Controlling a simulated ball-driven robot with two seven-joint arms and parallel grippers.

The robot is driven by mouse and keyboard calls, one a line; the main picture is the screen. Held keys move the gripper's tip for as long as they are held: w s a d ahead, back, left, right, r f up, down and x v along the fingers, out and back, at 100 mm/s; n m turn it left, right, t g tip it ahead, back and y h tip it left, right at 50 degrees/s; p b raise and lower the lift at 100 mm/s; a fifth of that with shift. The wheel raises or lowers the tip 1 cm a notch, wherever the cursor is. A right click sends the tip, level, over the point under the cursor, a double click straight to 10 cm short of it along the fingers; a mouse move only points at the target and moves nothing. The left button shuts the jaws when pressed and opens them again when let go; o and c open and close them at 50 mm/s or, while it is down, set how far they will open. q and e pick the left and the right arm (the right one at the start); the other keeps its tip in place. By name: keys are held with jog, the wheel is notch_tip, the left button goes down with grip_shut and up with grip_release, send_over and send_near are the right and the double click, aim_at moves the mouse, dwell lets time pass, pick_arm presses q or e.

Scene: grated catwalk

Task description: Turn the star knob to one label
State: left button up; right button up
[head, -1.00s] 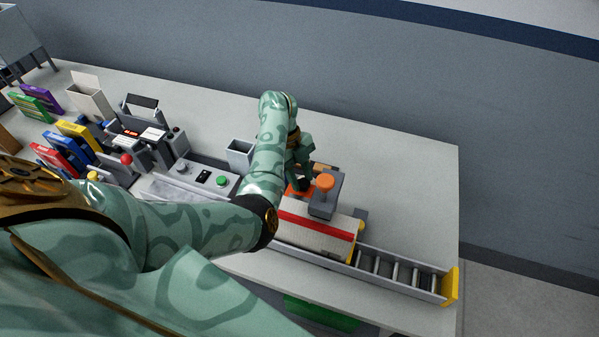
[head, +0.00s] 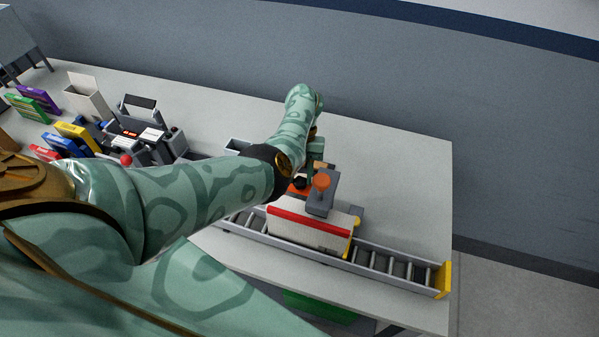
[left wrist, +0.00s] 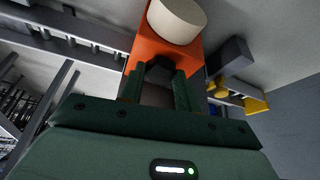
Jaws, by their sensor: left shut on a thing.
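The star knob looks like a small black knob (head: 299,184) beside an orange part, behind the conveyor. In the left wrist view the dark knob (left wrist: 160,70) sits between my fingers, in front of an orange surface (left wrist: 196,56). My left gripper (head: 306,174) is shut on it, reaching down from above; my forearm and wrist hide part of it in the head view. No label around the knob can be read. My right gripper is not in view.
A white box with a red stripe (head: 308,228) sits on the roller conveyor (head: 385,268) in front. Coloured boxes and a device stand at left. The table's right side (head: 400,180) is clear.

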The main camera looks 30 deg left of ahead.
pick_arm(q)
jog(key=shift+m+y, duration=0.4)
jog(key=shift+m, duration=0.7)
jog(key=o, duration=1)
jog(key=shift+w, duration=0.1)
jog(key=shift+c, duration=0.2)
jog(key=v, duration=1.6)
jog(key=shift+w+d+p, duration=0.15)
jog(key=shift+w+p, duration=0.05)
jog(key=shift+p, duration=0.1)
